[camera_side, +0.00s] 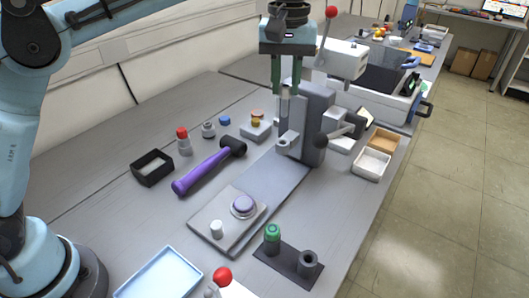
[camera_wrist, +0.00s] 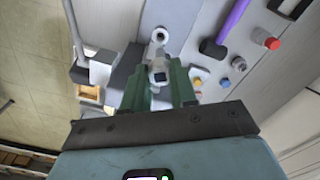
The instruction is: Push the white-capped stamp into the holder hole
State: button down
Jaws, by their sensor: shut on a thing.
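My gripper (camera_side: 287,90) points straight down over the arm of the grey press stand (camera_side: 316,115). Its green fingers are shut on a slim pale grey stamp (camera_side: 284,103), which stands about upright below the fingertips. The fingers hide its top, so its cap colour cannot be told in the side view. The holder (camera_side: 284,142) is a small grey block on the stand's front, directly under the stamp; its hole is not clearly seen. In the wrist view, the stamp's end (camera_wrist: 160,76) shows dark and white between the fingers, with a pale ringed part (camera_wrist: 159,35) beyond it.
A green-topped piece (camera_side: 272,236) stands in a dark rack (camera_side: 288,262). The stand's lever (camera_side: 341,133) juts right.

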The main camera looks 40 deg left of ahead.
aim_at(285, 97)
jog(key=shift+f, duration=2.65)
jog(key=shift+f, duration=2.8)
dwell(1.1)
dwell(0.8)
jog(key=c, duration=0.8)
grip_release()
